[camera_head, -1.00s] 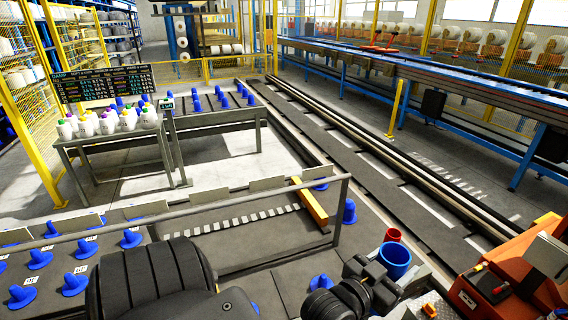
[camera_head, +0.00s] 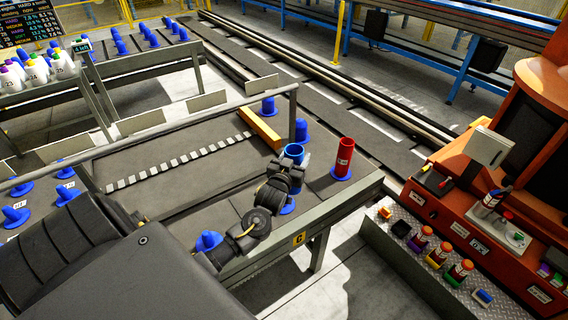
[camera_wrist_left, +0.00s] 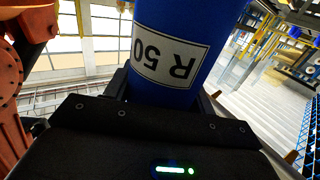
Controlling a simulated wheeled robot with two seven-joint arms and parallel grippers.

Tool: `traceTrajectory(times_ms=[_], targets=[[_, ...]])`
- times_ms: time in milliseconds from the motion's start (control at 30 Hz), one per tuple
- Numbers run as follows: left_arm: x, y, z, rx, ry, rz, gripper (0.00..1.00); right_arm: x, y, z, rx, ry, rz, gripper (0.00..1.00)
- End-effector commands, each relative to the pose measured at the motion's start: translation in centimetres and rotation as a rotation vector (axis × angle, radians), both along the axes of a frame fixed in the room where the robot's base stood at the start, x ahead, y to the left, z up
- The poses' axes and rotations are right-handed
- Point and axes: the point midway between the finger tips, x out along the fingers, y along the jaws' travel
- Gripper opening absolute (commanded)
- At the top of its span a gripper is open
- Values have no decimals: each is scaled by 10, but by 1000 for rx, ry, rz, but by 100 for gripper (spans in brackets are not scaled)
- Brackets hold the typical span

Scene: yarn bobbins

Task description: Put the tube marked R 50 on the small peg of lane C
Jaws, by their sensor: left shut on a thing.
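The tube marked R 50 is blue and shows in the head view (camera_head: 293,153) and in the left wrist view (camera_wrist_left: 178,40), where its white label reads upside down. My left gripper (camera_head: 292,168) is shut on it and holds it roughly upright above the table's right part. A blue peg (camera_head: 287,208) shows partly behind and below my gripper; whether the tube touches it is hidden. A yellow sign marked C (camera_head: 299,239) is on the table's front edge. Another blue peg (camera_head: 208,241) stands left of it. My right gripper is not in view.
A red tube (camera_head: 343,158) stands on a blue base right of the held tube. A blue peg (camera_head: 301,130) and a yellow bar (camera_head: 261,129) are behind. A metal rail (camera_head: 190,118) crosses the table. An orange machine (camera_head: 480,200) stands at the right.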

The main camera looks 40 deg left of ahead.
Motion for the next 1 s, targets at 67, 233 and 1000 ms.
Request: traceTrajectory(times_ms=[67,233,1000], targets=[[6,24,-15,3,0,33,32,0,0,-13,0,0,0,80],[12,52,-23,0,-1,71,32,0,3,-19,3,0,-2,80],[9,55,-46,-2,0,81,32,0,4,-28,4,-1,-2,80]])
